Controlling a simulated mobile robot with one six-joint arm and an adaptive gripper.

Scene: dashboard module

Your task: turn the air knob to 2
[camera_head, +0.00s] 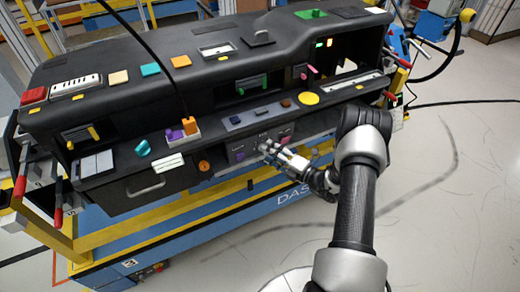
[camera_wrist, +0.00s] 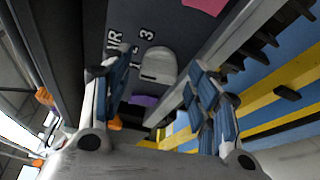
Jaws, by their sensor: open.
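The air knob (camera_wrist: 157,66) is a pale grey rounded knob on the dark panel. In the wrist view, white "AIR" lettering and small digits, with a clear 3, are printed beside it. I cannot tell which digit it points at. My gripper (camera_head: 270,149) is at the front of the lower panel. In the wrist view my gripper (camera_wrist: 160,78) is open, with one blue-padded finger on each side of the knob and gaps showing between. The fingers do not visibly touch it. In the head view my fingers largely hide the knob.
A purple knob (camera_head: 239,156) and a pink control (camera_head: 286,135) flank the spot on the same panel. An orange round knob (camera_head: 204,166) is further left. A panel ledge (camera_wrist: 225,50) runs close to my right finger. Open floor (camera_head: 440,190) lies to the right.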

